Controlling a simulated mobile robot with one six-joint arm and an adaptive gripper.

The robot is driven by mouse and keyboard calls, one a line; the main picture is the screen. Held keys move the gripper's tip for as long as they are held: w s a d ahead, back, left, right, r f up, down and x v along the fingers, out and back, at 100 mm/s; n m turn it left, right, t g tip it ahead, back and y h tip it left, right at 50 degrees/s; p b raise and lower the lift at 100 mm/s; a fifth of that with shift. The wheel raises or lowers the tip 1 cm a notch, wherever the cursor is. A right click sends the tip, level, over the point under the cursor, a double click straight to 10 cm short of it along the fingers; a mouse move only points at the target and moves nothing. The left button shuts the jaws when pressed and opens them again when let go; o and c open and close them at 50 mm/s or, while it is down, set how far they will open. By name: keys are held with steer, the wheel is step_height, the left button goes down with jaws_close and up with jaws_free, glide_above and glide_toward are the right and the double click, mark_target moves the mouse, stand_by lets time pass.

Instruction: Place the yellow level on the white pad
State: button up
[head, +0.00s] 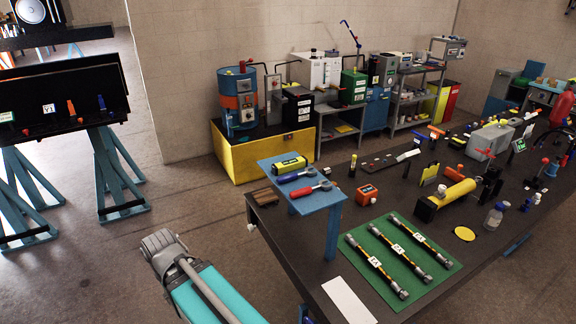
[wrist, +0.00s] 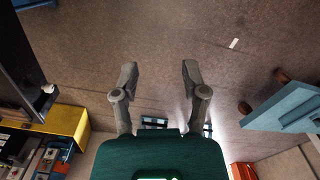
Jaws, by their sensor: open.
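The yellow level (head: 290,165), a short yellow block with dark parts, lies at the back of a small raised blue stand (head: 331,197). The white pad (head: 349,300) is a flat, bare rectangle at the near edge of the dark table. My gripper (wrist: 158,75) is open in the wrist view, with nothing between its fingers and only floor beyond them. I cannot make out its fingers in the head view. The level and the pad cannot be made out in the wrist view.
Red and blue-handled tools (head: 308,188) lie in front of the level. A green mat (head: 368,238) with several hoses is beside the pad. The floor left of the table is open.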

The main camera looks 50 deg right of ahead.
steer(key=shift+o, duration=0.6)
steer(key=w+d+r+m+h+p, duration=0.1)
steer(key=w+d+r+m+p, duration=0.45)
steer(key=d, duration=0.45)
steer(key=w+d+r+m+h+p, duration=0.25)
steer(key=d+r+m+p, duration=0.25)
steer(key=d+r+p, duration=0.3)
steer(key=d+r+m+g+h+p, duration=0.1)
steer(key=d+r+m+p, duration=0.4)
steer(key=d, duration=0.8)
steer(key=w+d+r+m+h+p, duration=0.1)
steer(key=d+r+m+p, duration=0.5)
steer(key=d, duration=0.8)
step_height(320, 180, up, 3)
steer(key=shift+w+g, duration=0.3)
steer(key=shift+g, duration=0.1)
steer(key=shift+f, duration=0.1)
